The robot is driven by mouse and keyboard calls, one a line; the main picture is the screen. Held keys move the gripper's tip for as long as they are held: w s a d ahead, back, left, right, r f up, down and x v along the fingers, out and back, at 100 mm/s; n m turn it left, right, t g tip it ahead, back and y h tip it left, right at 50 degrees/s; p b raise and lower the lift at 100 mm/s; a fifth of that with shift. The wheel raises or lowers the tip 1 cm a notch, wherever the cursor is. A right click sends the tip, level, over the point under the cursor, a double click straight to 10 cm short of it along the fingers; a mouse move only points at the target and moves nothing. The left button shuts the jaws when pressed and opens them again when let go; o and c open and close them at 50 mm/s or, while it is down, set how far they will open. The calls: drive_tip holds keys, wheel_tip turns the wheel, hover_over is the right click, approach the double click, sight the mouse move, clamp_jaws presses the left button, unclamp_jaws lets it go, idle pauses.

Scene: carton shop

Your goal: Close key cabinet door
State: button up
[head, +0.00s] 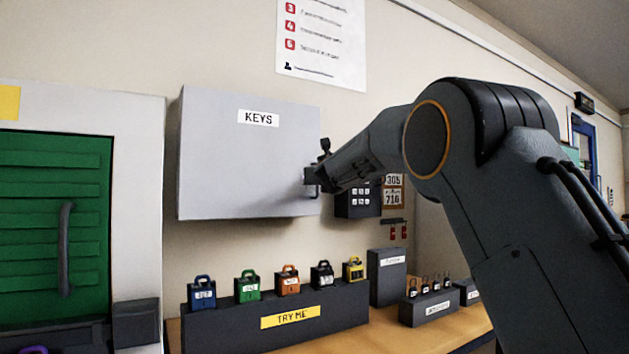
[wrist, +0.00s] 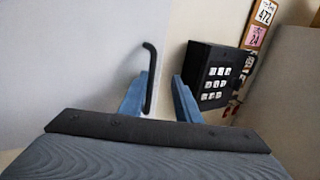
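The key cabinet (head: 245,165) is a grey wall box with a "KEYS" label, and its door front looks flat and flush in the head view. The door surface (wrist: 75,60) fills the left of the wrist view. A dark bar handle (wrist: 151,80) stands at the door's right edge. My gripper (wrist: 160,92) is open, with blue fingers spread. The left finger is beside or touching the handle's lower part; I cannot tell which. The right finger is in front of the wall near the keypad. In the head view my gripper (head: 314,180) is at the door's right edge.
A black keypad box (wrist: 211,77) is on the wall just right of my gripper. Several coloured padlocks (head: 288,281) stand on a dark "TRY ME" block (head: 225,325) below the cabinet. A green shutter (head: 35,230) in a white frame is at left.

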drive_tip(key=shift+o, duration=0.4)
drive_tip(key=shift+w+d, duration=0.1)
drive_tip(key=shift+d, duration=0.45)
drive_tip(key=shift+a+f, duration=0.2)
drive_tip(key=shift+a, duration=0.3)
drive_tip(key=shift+a, duration=0.2)
drive_tip(key=s+b, duration=0.3)
drive_tip(key=s, duration=0.5)
drive_tip(key=shift+d, duration=0.4)
